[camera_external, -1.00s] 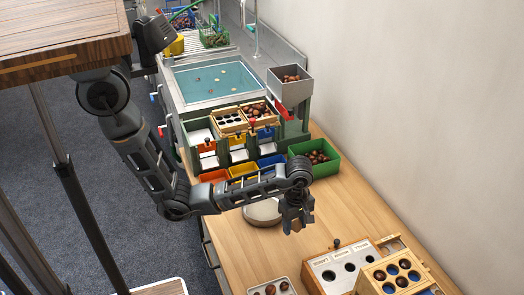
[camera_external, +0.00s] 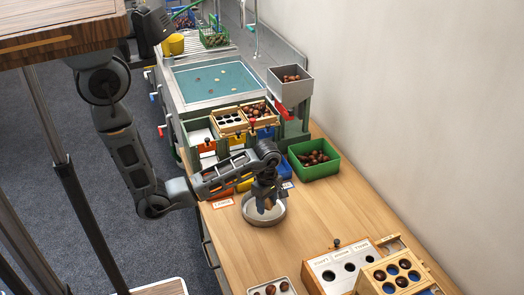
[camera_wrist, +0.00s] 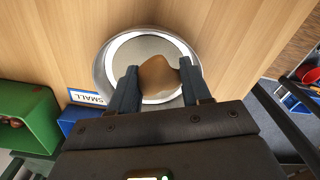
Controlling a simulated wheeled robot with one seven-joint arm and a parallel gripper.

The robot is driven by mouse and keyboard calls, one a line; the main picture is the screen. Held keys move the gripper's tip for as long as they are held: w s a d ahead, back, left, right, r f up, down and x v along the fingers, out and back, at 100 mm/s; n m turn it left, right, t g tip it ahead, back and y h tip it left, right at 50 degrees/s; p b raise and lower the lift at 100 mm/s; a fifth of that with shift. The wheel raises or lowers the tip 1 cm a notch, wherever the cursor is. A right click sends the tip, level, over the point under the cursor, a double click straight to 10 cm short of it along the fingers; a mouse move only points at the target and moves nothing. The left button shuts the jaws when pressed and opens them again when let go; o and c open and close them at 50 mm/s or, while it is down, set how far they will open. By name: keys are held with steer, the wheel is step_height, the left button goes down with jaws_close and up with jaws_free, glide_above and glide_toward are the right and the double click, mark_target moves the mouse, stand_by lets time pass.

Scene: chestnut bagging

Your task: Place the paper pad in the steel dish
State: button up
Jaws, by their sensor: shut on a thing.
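The steel dish (camera_external: 283,216) is a round, shallow grey dish on the wooden bench. In the wrist view its rim (camera_wrist: 101,72) shows around and beyond my fingers, with a pale ring inside. My gripper (camera_external: 268,207) points down over the dish. In the wrist view my gripper (camera_wrist: 157,85) is shut on a tan-brown piece, which I take to be the paper pad (camera_wrist: 157,77). The pad is between the two dark fingers and appears over the dish's inside. I cannot tell whether it touches the dish bottom. The near part of the dish is hidden by my gripper.
A green bin (camera_external: 302,171) of chestnuts stands behind the dish to the right. Blue, yellow and orange bins sit at the sorting stand, with a SMALL label (camera_wrist: 86,97) nearby. A wooden board with holes (camera_external: 324,263) lies at the front right. Bench to the dish's right is clear.

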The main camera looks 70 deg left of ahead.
mark_target(267, 216)
steer(key=shift+w+a+f, duration=0.4)
steer(key=shift+a+f, duration=0.1)
steer(key=shift+a, duration=0.15)
steer(key=shift+a+f, duration=0.1)
steer(key=shift+f, duration=1.95)
steer(key=shift+f, duration=0.15)
steer(key=o, duration=1.1)
step_height(267, 216, up, 12)
steer(key=shift+r, duration=0.2)
